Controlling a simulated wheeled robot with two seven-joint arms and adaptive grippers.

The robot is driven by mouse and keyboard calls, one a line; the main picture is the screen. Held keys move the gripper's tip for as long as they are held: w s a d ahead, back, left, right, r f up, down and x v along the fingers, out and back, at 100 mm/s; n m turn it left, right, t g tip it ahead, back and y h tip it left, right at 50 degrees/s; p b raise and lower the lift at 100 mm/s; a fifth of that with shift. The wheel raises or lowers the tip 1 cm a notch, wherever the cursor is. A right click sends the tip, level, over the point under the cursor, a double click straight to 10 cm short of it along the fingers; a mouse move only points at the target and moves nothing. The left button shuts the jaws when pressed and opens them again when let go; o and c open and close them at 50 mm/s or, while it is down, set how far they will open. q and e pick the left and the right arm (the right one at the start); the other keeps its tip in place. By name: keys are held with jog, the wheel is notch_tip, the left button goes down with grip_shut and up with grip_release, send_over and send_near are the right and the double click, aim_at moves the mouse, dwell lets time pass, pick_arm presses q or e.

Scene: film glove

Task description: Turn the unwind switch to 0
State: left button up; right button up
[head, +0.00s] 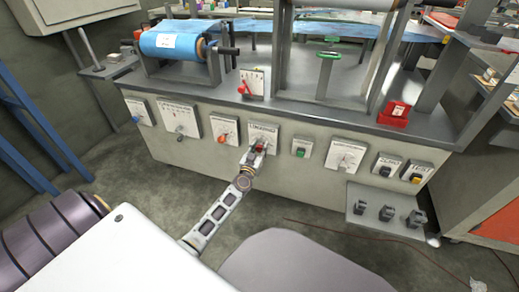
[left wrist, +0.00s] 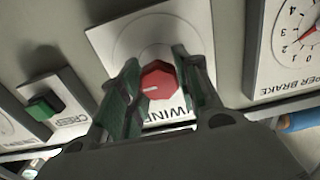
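A red rotary knob (left wrist: 157,82) with a white pointer mark sits on a white plate (left wrist: 128,40) in the left wrist view. The plate's lettering is partly hidden by my fingers; "WIN" can be read. The pointer points left in that view. My left gripper (left wrist: 160,88) has one finger on each side of the knob, and the fingers stand apart. I cannot tell whether either touches it. In the head view my left gripper (head: 259,147) is at the middle plate (head: 265,131) on the machine's front and covers most of the knob. My right gripper is not in view.
A green button (left wrist: 43,106) marked CREEP and a brake dial (left wrist: 300,30) flank the plate. The front panel (head: 170,150) carries several other controls, including an orange knob (head: 222,138). A blue film roll (head: 170,45) lies above. A small shelf (head: 365,208) juts out at lower right.

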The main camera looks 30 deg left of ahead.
pick_arm(q)
jog(key=c, duration=0.4)
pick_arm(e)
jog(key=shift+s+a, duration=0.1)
